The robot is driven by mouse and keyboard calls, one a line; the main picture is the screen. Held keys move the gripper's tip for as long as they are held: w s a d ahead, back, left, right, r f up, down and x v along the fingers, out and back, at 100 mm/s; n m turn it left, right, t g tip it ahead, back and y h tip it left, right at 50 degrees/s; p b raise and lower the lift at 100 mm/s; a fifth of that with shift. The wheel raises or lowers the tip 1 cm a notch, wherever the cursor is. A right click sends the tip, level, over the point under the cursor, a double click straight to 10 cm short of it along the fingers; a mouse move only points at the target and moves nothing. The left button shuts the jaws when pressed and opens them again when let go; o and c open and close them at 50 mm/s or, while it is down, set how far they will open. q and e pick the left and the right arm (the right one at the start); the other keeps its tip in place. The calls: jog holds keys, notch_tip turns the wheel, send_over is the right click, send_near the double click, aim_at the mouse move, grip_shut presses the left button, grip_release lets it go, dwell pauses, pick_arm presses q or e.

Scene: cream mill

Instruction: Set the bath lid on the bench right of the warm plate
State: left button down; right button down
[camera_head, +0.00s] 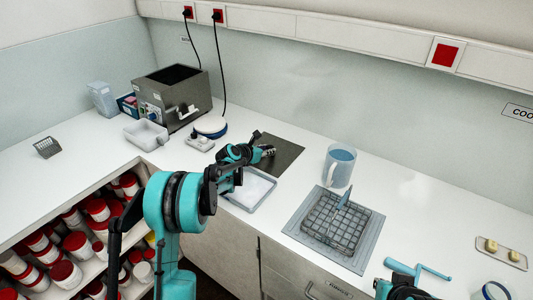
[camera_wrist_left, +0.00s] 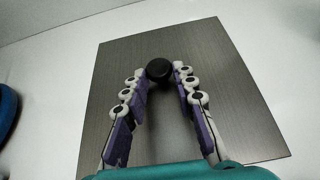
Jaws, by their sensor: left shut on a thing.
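The bath lid is a flat, dark grey square plate (camera_head: 287,153) with a round black knob (camera_wrist_left: 160,70). It is at the bench right of the warm plate (camera_head: 211,127), a round white and blue disc. My left gripper (camera_head: 267,151) is shut on the lid's knob, and its fingers stand either side of it in the left wrist view (camera_wrist_left: 162,88). I cannot tell whether the lid touches the bench. The open-topped grey metal bath (camera_head: 172,97) stands at the back left. My right gripper is not clearly in view.
A white tray (camera_head: 262,203) lies in front of the lid, partly behind my left arm. A blue-white jug (camera_head: 340,167) and a wire basket on a grey mat (camera_head: 365,255) stand to the right. A clear tub (camera_head: 147,134) sits left. Bench is bare behind the lid.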

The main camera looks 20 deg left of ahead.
pick_arm(q)
jog(key=c, duration=1.2)
grip_release()
